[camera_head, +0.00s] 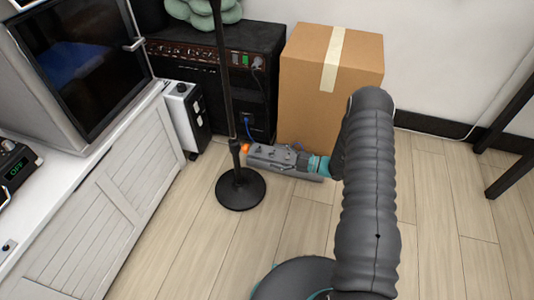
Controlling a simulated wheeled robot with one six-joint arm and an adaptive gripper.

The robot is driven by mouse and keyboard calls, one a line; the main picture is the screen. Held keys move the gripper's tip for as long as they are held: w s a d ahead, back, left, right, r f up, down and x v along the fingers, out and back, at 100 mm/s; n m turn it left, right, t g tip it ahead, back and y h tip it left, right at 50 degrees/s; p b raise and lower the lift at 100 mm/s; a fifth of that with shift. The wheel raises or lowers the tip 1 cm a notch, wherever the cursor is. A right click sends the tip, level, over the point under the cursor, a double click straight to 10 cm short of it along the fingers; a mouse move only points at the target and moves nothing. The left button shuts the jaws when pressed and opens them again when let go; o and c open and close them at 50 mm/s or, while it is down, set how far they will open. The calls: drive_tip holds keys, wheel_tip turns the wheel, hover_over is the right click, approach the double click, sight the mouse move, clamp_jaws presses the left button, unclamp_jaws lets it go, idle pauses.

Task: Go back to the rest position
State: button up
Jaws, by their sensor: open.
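My dark grey ribbed arm rises at the right of centre and bends away from me. My gripper (264,157) is at its far end, past a teal ring, low in front of the cardboard box and pointing left. It is open, and I see nothing held in it. Its fingers are small and partly hard to make out. A small orange spot shows by its tip; I cannot tell what it is.
A black stand with a round base (240,188) stands just left of my gripper. Behind are a black amplifier (180,62) and a cardboard box (305,75). A white cabinet (100,215) lines the left. Dark legs (512,170) stand right. Floor (450,255) is clear at lower right.

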drive_tip(key=shift+s+d, duration=0.15)
drive_tip(key=shift+d, duration=0.3)
idle(0.3)
drive_tip(key=s+a+f+n+g+h, duration=0.15)
drive_tip(key=s+f+n+g, duration=0.3)
drive_tip(key=s+n, duration=0.6)
drive_tip(key=s+d+r+n+g+h, duration=0.1)
drive_tip(key=s+r+n+g+h, duration=0.35)
drive_tip(key=n, duration=1.05)
drive_tip(key=s+d+r+n+t+h, duration=0.2)
drive_tip(key=s+r+n, duration=0.4)
drive_tip(key=r, duration=0.6)
drive_tip(key=s+d+r+n+t+h, duration=0.3)
drive_tip(key=s+r+n+h, duration=0.2)
drive_tip(key=r+n, duration=0.4)
drive_tip(key=s+d+r+n+t+h, duration=0.2)
drive_tip(key=s+r+n, duration=0.5)
drive_tip(key=r, duration=0.9)
drive_tip(key=shift+s+d+r+n+t+h, duration=0.15)
drive_tip(key=shift+r+n+t+h, duration=0.25)
drive_tip(key=shift+n+t+h, duration=0.45)
